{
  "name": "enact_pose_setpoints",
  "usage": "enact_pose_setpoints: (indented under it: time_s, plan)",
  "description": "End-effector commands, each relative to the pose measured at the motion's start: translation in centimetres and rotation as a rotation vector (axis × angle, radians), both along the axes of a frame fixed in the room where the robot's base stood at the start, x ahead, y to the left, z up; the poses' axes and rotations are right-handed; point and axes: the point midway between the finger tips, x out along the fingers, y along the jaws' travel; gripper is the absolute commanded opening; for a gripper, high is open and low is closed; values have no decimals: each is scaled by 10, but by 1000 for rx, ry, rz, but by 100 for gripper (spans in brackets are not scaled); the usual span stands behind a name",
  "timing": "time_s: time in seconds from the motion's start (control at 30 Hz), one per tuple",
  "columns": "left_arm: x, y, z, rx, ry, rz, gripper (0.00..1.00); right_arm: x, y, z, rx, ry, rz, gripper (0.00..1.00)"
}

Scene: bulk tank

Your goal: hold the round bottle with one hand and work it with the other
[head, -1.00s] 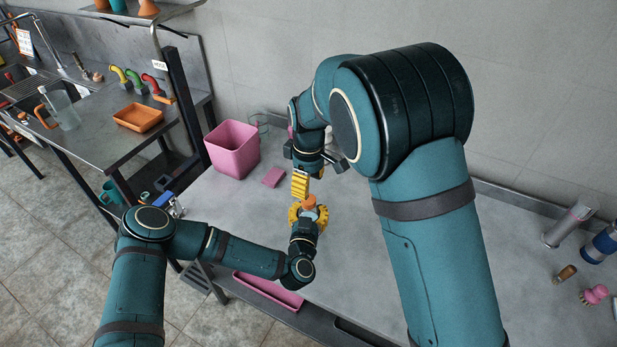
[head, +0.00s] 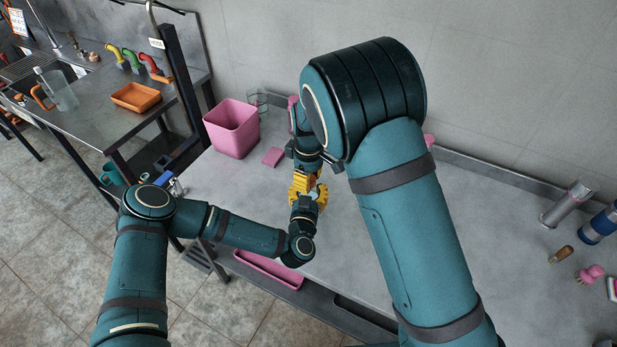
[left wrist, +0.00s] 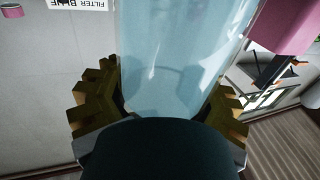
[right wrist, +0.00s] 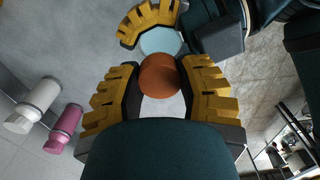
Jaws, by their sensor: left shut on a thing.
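The round bottle (left wrist: 180,55) is pale blue and see-through, and it fills the middle of the left wrist view between the yellow fingers of my left gripper (left wrist: 160,105). My left gripper is shut on it. In the right wrist view the bottle's pale blue body (right wrist: 160,42) shows behind its round orange cap (right wrist: 160,76). My right gripper (right wrist: 161,85) has its yellow fingers spread on either side of the cap; I cannot tell whether they touch it. In the head view both grippers meet over the bench and hide most of the bottle.
A pink bin (head: 232,128) and a pink block (head: 272,157) stand on the bench (head: 400,215) behind the grippers.

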Motion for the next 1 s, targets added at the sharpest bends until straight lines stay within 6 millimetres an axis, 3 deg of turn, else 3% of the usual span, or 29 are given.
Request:
enact_pose_setpoints:
  time_s: [0.33,0.47,1.0]
  plan:
    - [0,0,0,0,-1,0,0,0,0,0,-1,-1,-5,0]
    - [0,0,0,0,-1,0,0,0,0,0,0,-1,-93,0]
    - [0,0,0,0,-1,0,0,0,-1,-1,-1,0,-1062,0]
